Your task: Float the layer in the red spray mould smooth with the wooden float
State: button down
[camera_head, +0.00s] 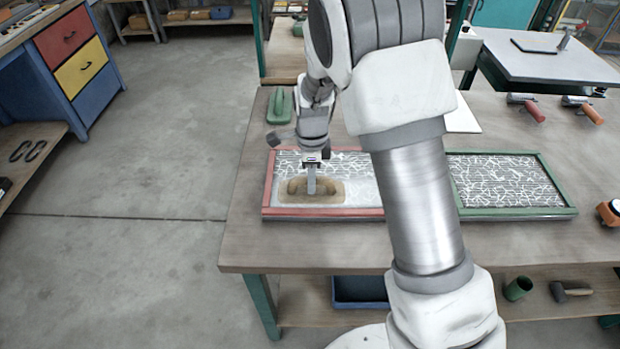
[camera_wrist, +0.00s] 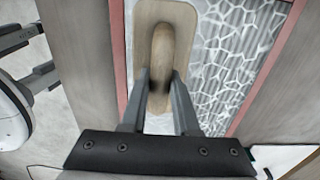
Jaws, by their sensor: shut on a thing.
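The red spray mould (camera_head: 266,188) lies on the workbench, partly hidden on its right by my arm. Its red rim also shows in the wrist view (camera_wrist: 118,50). The layer in it carries a white web-like fibre pattern (camera_head: 350,164), with a plain, smoother pale band at the front and left. The wooden float (camera_head: 335,192) lies flat in the front left part of the mould and appears to rest on the layer. My gripper (camera_head: 311,188) is shut on the float's handle (camera_wrist: 162,50), seen between both fingers in the wrist view.
A green-framed mould (camera_head: 572,210) with a similar fibre pattern lies to the right. A green tool (camera_head: 280,106) is at the bench's back left. Two rollers (camera_head: 530,108) (camera_head: 583,109) lie at the back right. An orange tool (camera_head: 608,213) sits at the right edge.

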jog(key=shift+d+b, duration=0.3)
jog(key=shift+d, duration=5.05)
notch_tip(320, 180, up, 7)
jog(key=p, duration=0.5)
jog(key=shift+w+p, duration=0.1)
jog(key=shift+p, duration=0.2)
jog(key=w+r+p, duration=0.1)
jog(key=w+p, duration=0.3)
jog(key=w, duration=0.6)
jog(key=shift+w+f+b, duration=0.15)
jog(key=shift+f+b, duration=2.4)
jog(key=shift+f, duration=1.25)
jog(key=shift+a+f, duration=0.1)
jog(key=shift+f, duration=0.05)
